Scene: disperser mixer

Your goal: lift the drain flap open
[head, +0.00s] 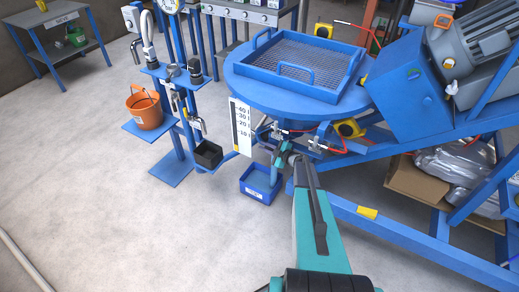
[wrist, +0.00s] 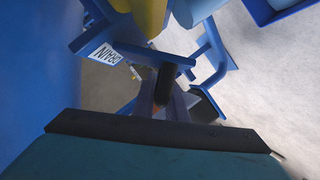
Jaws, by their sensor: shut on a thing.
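My gripper (head: 284,156) is beneath the front rim of the blue round vessel (head: 245,92), beside the level scale. In the wrist view, my gripper (wrist: 164,100) is shut on a dark bar that looks like the drain flap's handle (wrist: 165,78). A white label reading DRAIN (wrist: 107,54) shows there on a blue plate just left of the bar. The flap itself is mostly hidden in both views, so I cannot tell how far it stands open.
A blue bin (head: 256,194) stands on the floor below the drain area. A white level scale (head: 240,127) hangs left of my gripper. A blue stand with an orange bucket (head: 146,112) and a black box (head: 208,155) is further left. Blue frame beams lie right; the floor at left is clear.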

